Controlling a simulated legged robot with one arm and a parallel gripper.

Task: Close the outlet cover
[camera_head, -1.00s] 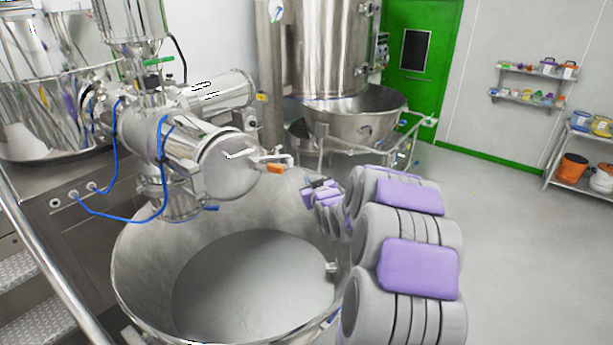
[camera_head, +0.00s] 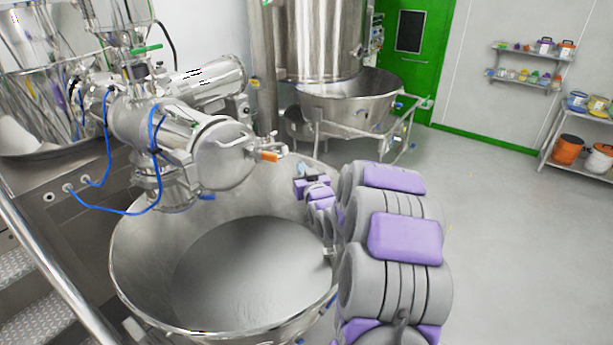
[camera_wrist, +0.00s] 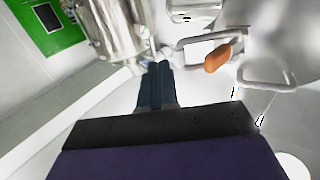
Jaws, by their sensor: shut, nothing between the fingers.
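The outlet cover (camera_head: 224,155) is a round steel lid at the end of the horizontal steel outlet pipe (camera_head: 180,135). It appears swung a little off the pipe's end; the exact gap is hard to tell. Its latch handle with an orange grip (camera_head: 268,156) sticks out to the right. The orange grip (camera_wrist: 217,58) also shows in the wrist view, right of and beyond my fingers. My gripper (camera_wrist: 157,68) is shut and empty, with its fingers together. In the head view my gripper (camera_head: 307,172) is small, right of the orange grip and apart from it.
A large open steel bowl (camera_head: 128,275) stands below the outlet. Blue hoses (camera_head: 108,210) hang at the left beside a handrail (camera_head: 55,285). A steel vessel (camera_head: 345,100) stands behind. Open floor (camera_head: 500,240) lies at the right, before the shelves (camera_head: 590,165).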

